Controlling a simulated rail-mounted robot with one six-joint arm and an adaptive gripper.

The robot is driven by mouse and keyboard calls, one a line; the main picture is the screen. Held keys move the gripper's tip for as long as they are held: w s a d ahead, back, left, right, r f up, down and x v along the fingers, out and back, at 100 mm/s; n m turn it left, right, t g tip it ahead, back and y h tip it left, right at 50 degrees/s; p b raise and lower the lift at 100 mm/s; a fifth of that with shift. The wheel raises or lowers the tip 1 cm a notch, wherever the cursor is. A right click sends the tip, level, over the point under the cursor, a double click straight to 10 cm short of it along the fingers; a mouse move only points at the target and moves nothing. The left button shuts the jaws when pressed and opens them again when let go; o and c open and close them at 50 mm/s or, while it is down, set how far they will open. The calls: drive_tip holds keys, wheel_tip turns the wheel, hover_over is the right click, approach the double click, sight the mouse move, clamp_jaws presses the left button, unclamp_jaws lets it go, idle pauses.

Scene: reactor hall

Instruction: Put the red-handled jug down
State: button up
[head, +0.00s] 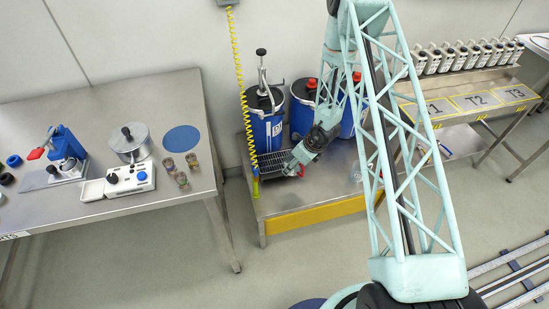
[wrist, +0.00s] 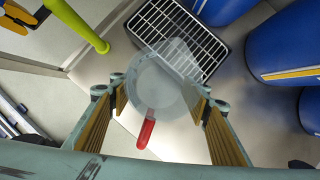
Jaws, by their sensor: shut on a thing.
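My gripper (wrist: 160,98) is shut on the clear, red-handled jug (wrist: 150,82), with one finger on each side of its body. The jug's red handle (wrist: 146,129) points toward the bottom of the wrist view. In that view the jug overlaps the near edge of the black-framed wire grate (wrist: 181,40); I cannot tell whether its base touches anything. In the head view my gripper (head: 294,167) is low over the steel stand, by the right end of the grate (head: 268,164).
Blue drums (head: 267,131) stand behind the grate. A yellow coiled hose (head: 241,95) hangs at the stand's left, its yellow-green end (wrist: 101,45) near the grate. The stand top (head: 325,192) looks mostly bare toward its yellow front edge.

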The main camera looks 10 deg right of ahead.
approach(272, 160)
drive_tip(key=shift+w+a+f+p, duration=0.45)
drive_tip(key=shift+w+f, duration=0.15)
drive_tip(key=shift+f, duration=0.25)
drive_tip(key=shift+w+a, duration=0.25)
drive_tip(key=shift+w, duration=0.1)
drive_tip(key=shift+f, duration=1.75)
drive_tip(key=shift+f+b, duration=0.2)
drive_tip(key=shift+b, duration=0.15)
drive_tip(key=o, duration=0.8)
drive_tip(key=shift+o, duration=0.2)
drive_tip(key=shift+r+p, duration=0.2)
drive_tip(key=shift+p, duration=0.1)
drive_tip(key=shift+d+r, duration=0.1)
drive_tip(key=shift+r, duration=0.15)
drive_tip(key=v, duration=1.1)
drive_tip(key=shift+s+r+p, duration=0.2)
drive_tip(key=shift+p, duration=0.1)
